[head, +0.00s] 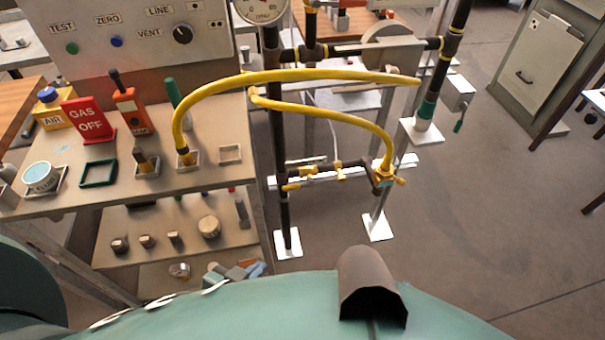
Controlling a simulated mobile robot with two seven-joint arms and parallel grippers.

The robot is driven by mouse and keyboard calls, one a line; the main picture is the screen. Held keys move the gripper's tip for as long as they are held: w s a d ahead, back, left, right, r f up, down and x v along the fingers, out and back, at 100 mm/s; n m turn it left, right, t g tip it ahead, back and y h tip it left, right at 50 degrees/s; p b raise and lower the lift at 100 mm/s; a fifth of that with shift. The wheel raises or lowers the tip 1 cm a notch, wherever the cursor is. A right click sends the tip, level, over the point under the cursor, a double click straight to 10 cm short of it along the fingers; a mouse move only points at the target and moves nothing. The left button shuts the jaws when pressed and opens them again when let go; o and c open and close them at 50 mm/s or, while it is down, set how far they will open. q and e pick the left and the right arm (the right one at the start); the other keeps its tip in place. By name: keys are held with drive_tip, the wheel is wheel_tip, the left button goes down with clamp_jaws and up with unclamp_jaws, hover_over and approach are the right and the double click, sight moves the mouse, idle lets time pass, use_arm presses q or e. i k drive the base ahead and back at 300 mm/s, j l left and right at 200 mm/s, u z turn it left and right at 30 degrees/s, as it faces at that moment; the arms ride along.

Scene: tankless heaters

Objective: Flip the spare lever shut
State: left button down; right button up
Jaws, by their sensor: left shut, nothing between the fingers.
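No label marks a spare lever, and I cannot tell which lever that name means. The pipe stand holds a yellow valve handle (385,181) at the end of a yellow hose, and small yellow fittings (292,187) on the low crossbar. My right gripper is not in view.
A bench (70,203) on the left holds a red GAS OFF sign (88,119), an AIR block (51,108) and several tools. Yellow hoses (300,76) run from bench to stand. A grey cabinet (540,70) stands far right.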

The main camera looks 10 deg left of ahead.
sight(310, 180)
drive_tip(key=i+l, duration=0.15)
drive_tip(key=l, duration=0.15)
drive_tip(key=i+l+u, duration=0.15)
drive_tip(key=i+l, duration=0.2)
drive_tip(key=l, duration=0.25)
drive_tip(key=i+l+u, duration=0.1)
drive_tip(key=l, duration=0.2)
drive_tip(key=i, duration=0.05)
